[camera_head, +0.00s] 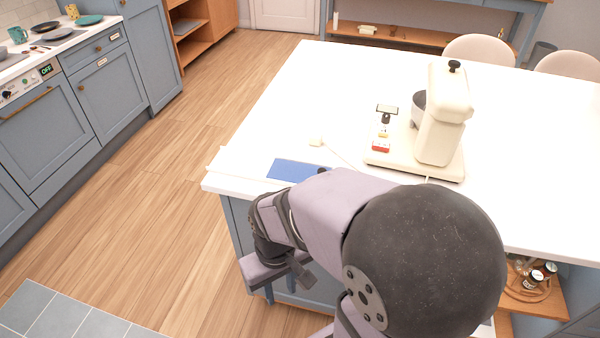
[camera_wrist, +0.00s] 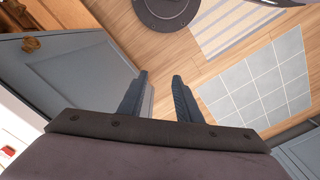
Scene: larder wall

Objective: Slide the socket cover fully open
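A flat blue panel (camera_head: 293,171) lies on the white island top near its front left corner, its right end hidden behind my arm. I cannot tell whether it is the socket cover; no socket opening shows clearly. A small cream plug (camera_head: 316,142) lies just behind it, with a pale cable running towards the mixer. My gripper (camera_head: 281,290) hangs below the worktop edge at the island's front, apart from the panel. In the wrist view my gripper (camera_wrist: 160,77) has its two fingers apart with nothing between them.
A cream stand mixer (camera_head: 441,120) stands on the white worktop (camera_head: 310,85), right of the panel. The worktop left of the mixer is mostly clear. A wooden shelf with jars (camera_head: 532,278) is at the lower right. Open wooden floor (camera_head: 170,210) lies to the left.

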